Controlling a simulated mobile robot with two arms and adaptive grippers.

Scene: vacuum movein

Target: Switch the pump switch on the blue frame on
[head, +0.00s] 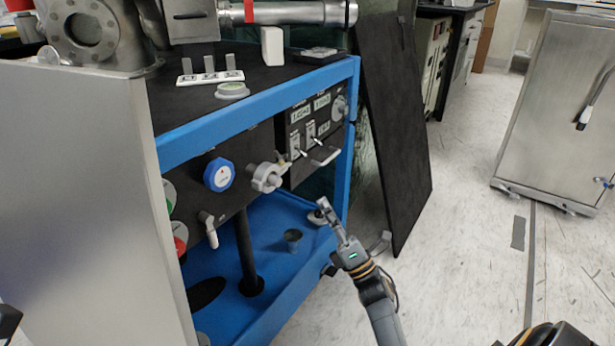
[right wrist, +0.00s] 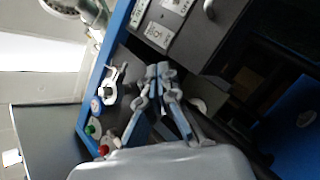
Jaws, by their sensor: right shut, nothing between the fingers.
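The blue frame (head: 250,97) stands on the left in the head view and carries a black control panel (head: 318,165) at its right end. Two small toggle switches, one left (head: 298,149) and one right (head: 314,137), sit on this panel under two lit displays. Their labels are too small to read, so I cannot tell which is the pump switch or its position. My right gripper (head: 324,207) is shut and empty, below and in front of the panel, apart from the switches. In the right wrist view its fingertips (right wrist: 163,72) are together, with the panel's labels (right wrist: 158,35) beyond.
A bar handle (head: 325,156) juts out below the switches. A black board (head: 395,140) leans right of the frame. A metal panel (head: 90,200) blocks the left; floor (head: 465,250) is open on the right.

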